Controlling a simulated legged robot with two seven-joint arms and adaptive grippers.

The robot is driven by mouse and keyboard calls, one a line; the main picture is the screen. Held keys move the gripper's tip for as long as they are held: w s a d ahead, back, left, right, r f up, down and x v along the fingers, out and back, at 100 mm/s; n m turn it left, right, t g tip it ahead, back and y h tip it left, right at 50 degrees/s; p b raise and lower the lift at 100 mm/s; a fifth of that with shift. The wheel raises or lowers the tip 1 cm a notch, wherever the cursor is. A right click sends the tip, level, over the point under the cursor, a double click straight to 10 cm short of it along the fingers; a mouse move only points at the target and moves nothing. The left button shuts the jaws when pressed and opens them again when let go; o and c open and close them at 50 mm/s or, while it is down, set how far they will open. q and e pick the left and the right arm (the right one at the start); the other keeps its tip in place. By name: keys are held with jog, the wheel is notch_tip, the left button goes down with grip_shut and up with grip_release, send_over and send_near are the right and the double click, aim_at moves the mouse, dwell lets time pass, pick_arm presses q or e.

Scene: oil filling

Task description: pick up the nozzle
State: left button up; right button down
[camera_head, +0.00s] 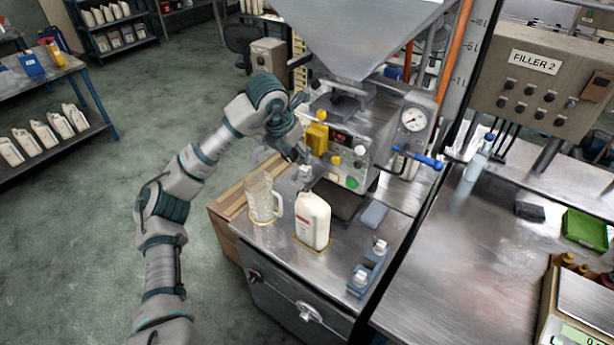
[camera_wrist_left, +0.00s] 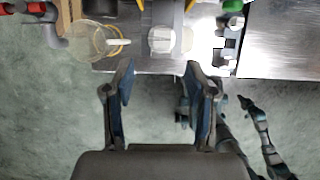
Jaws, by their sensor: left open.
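Two small pale metal fittings, which look like nozzles, stand in a blue holder (camera_head: 366,272) at the front right of the steel counter. I cannot tell which one is the task's nozzle (camera_head: 379,246). The holder shows small at the upper right in the left wrist view (camera_wrist_left: 229,42). My left gripper (camera_head: 298,153) is up by the filling machine, behind and above the jug, away from the holder. In the left wrist view its two fingers (camera_wrist_left: 159,88) are apart with nothing between them. A dark jointed arm (camera_wrist_left: 262,130) shows at lower right there; its gripper is unclear.
A clear jug (camera_head: 262,201) and a white bottle (camera_head: 312,221) stand on the counter below my left gripper. The filling machine (camera_head: 345,140) with its yellow block rises behind them. A steel table (camera_head: 470,265) to the right is mostly bare, with a green tray (camera_head: 585,229) and a scale.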

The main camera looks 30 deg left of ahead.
aim_at(305, 168)
pick_arm(q)
jog(key=x, duration=0.4)
jog(key=shift+a, duration=0.15)
jog(key=x, duration=0.4)
jog(key=shift+w+d+f, duration=0.25)
jog(key=shift+w, duration=0.05)
grip_shut()
